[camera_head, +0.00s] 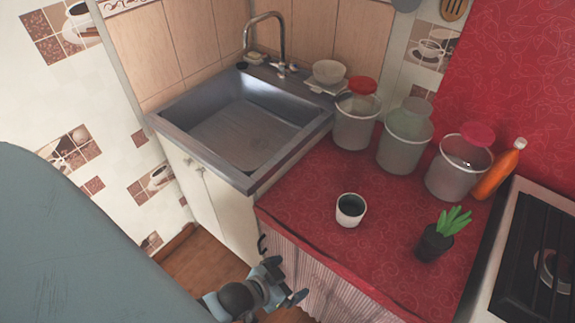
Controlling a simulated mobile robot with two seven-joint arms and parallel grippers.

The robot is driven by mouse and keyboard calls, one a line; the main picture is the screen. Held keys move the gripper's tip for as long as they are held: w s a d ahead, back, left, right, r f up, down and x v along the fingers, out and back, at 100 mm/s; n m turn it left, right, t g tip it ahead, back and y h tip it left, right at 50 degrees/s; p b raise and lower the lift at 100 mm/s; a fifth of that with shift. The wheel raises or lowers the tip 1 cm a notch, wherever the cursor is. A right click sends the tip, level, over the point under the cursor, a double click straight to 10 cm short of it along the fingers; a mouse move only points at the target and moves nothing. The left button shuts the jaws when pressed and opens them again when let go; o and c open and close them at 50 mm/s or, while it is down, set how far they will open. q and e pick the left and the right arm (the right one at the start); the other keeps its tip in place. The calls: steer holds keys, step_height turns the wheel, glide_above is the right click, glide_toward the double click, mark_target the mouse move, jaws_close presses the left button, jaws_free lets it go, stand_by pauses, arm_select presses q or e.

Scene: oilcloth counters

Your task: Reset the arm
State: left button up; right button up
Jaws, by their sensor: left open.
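My left gripper (280,274) is low in the head view, in front of the counter's front edge and over the wooden floor. Its fingers are apart and nothing shows between them. It is clear of the things on the counter. My right gripper is out of the picture.
A red patterned counter (310,215) holds a white cup (350,210), a potted plant (437,238), several lidded containers (404,140) and an orange bottle (497,172). A metal sink (240,125) is at the left, a stove (535,255) at the right. Bare counter lies around the cup.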

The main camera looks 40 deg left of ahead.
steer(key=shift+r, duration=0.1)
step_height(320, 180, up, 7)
steer(key=p, duration=0.8)
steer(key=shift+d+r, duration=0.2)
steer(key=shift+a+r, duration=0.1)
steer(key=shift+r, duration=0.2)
